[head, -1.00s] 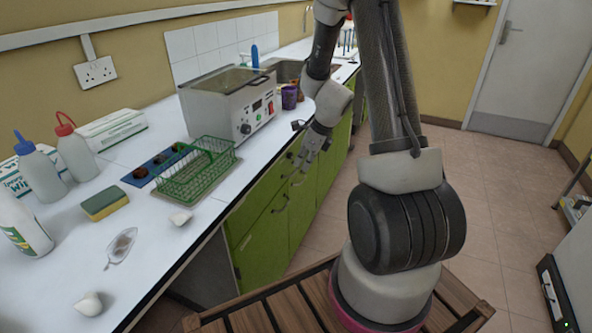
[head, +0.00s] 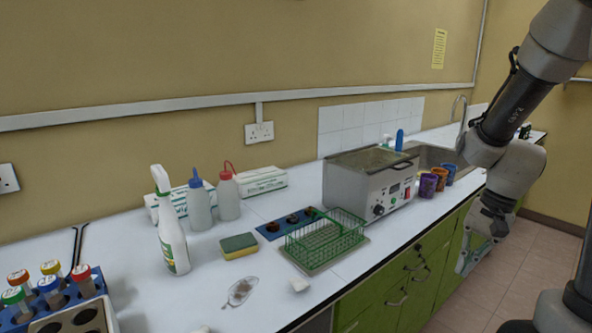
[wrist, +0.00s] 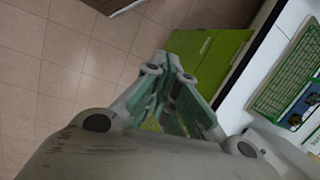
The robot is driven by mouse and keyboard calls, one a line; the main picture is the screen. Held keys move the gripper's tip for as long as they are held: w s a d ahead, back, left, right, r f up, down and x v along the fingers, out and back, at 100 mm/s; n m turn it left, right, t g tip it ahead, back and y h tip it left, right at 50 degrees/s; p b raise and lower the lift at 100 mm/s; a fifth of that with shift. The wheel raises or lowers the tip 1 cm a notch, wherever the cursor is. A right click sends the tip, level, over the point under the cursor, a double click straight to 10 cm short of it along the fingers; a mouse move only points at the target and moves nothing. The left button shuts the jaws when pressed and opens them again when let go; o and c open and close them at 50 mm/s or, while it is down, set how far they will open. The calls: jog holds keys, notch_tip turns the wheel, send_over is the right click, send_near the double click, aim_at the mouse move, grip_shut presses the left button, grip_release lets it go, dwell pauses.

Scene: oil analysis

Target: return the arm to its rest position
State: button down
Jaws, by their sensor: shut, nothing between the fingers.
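My arm comes down from the upper right in the head view. My gripper (head: 470,257) hangs at its end, in front of the green cabinet doors and below the worktop edge. In the wrist view my gripper (wrist: 180,105) has its green-padded fingers drawn together with nothing held between them. It is over the floor beside the cabinet and touches nothing that I can see. My base is mostly outside the head view.
The white worktop (head: 215,285) runs along the wall, its edge close to my gripper. On it stand a green wire rack (head: 325,240), a water bath (head: 370,185), bottles and several cups. The tiled floor (head: 500,275) at right is clear.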

jog(key=s+r+n+t+h, duration=0.2)
jog(key=s+r+n+t, duration=0.2)
jog(key=s+r+n, duration=0.4)
jog(key=s+a+r, duration=0.1)
jog(key=s+r, duration=0.2)
jog(key=r, duration=0.4)
jog(key=shift+r+t+h, duration=0.35)
jog(key=shift+t+h, duration=0.05)
